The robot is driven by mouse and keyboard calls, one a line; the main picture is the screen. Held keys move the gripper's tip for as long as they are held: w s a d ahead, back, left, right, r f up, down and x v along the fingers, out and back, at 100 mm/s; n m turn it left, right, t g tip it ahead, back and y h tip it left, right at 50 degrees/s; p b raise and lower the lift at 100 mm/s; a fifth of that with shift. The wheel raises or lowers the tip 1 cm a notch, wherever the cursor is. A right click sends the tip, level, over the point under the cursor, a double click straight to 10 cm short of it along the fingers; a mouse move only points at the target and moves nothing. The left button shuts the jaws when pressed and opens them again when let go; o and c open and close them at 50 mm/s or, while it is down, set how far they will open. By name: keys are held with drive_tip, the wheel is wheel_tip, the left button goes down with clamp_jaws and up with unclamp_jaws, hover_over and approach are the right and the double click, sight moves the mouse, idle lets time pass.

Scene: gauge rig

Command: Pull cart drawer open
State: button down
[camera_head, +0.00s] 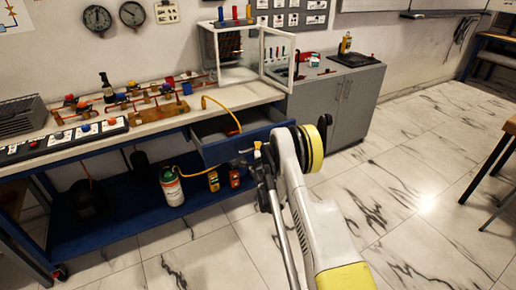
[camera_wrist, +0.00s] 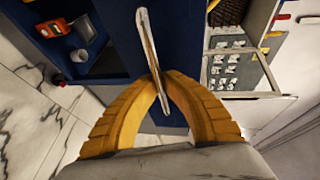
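The drawer (camera_head: 222,149) is blue-fronted and sits under the right end of the workbench top. It stands partly open in the head view, with its grey inside showing. In the wrist view its blue front lies behind a slim silver bar handle (camera_wrist: 147,38). My gripper (camera_wrist: 161,84) has its two yellow fingers closed in on this handle, one on each side, with nothing else between them. In the head view my gripper (camera_head: 257,152) is at the drawer front, largely hidden by my own arm.
The workbench (camera_head: 150,135) carries pipe fittings and a glass-sided case (camera_head: 236,55). A yellow hose (camera_head: 222,103) hangs over the drawer. A gas canister (camera_head: 171,187) stands on the blue lower shelf. A grey cabinet (camera_head: 335,103) stands right of the bench. The marble floor in front is clear.

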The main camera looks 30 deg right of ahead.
drive_tip(key=c, duration=1.5)
unclamp_jaws()
drive_tip(key=shift+d, duration=0.1)
drive_tip(key=shift+s, duration=0.1)
drive_tip(key=v, duration=0.7)
drive_tip(key=shift+s+r, duration=0.1)
drive_tip(key=shift+s, duration=0.05)
